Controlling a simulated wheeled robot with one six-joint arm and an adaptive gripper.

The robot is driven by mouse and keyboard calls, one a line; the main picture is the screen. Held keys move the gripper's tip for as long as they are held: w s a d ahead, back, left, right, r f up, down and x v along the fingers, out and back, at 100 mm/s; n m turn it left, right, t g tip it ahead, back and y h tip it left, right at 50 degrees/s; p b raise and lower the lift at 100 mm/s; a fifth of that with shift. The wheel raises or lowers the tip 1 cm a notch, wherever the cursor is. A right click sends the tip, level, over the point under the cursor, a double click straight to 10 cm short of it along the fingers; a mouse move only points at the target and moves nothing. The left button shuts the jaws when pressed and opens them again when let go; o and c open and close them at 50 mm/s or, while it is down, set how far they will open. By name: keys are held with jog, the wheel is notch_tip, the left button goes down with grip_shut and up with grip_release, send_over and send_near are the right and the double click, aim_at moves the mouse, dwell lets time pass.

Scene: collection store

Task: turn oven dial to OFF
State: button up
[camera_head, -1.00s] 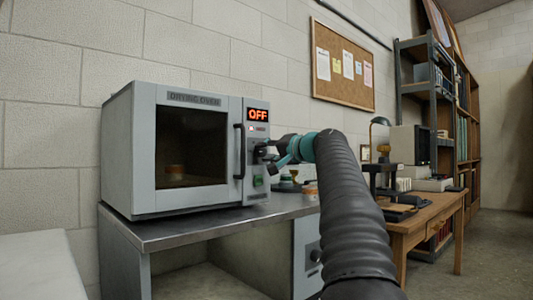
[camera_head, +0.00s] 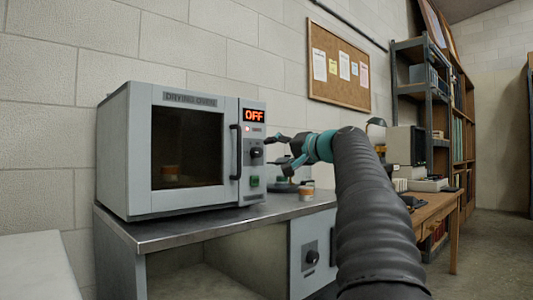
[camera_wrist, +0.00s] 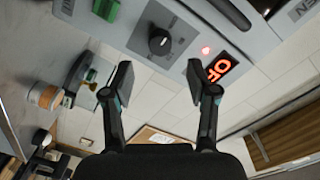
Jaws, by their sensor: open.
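The drying oven (camera_head: 137,150) stands on a metal-topped bench against the wall, its door shut. Its display (camera_head: 254,115) reads OFF in orange; the display also shows in the wrist view (camera_wrist: 220,68). The black dial (camera_head: 256,152) is on the control panel below the display. In the wrist view the dial (camera_wrist: 160,42) is uncovered, with a pale mark on its face. My gripper (camera_head: 282,150) is just right of the dial and apart from it. In the wrist view my gripper (camera_wrist: 158,84) is open and empty, its fingers spread with the dial beyond them.
A green button (camera_head: 253,181) sits below the dial, and a dark door handle (camera_head: 236,152) is to its left. A small orange-and-white jar (camera_head: 306,193) stands on the bench (camera_head: 170,236). A wooden desk with equipment stands at the right.

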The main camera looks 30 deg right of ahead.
jog(key=v, duration=0.6)
dwell(0.3)
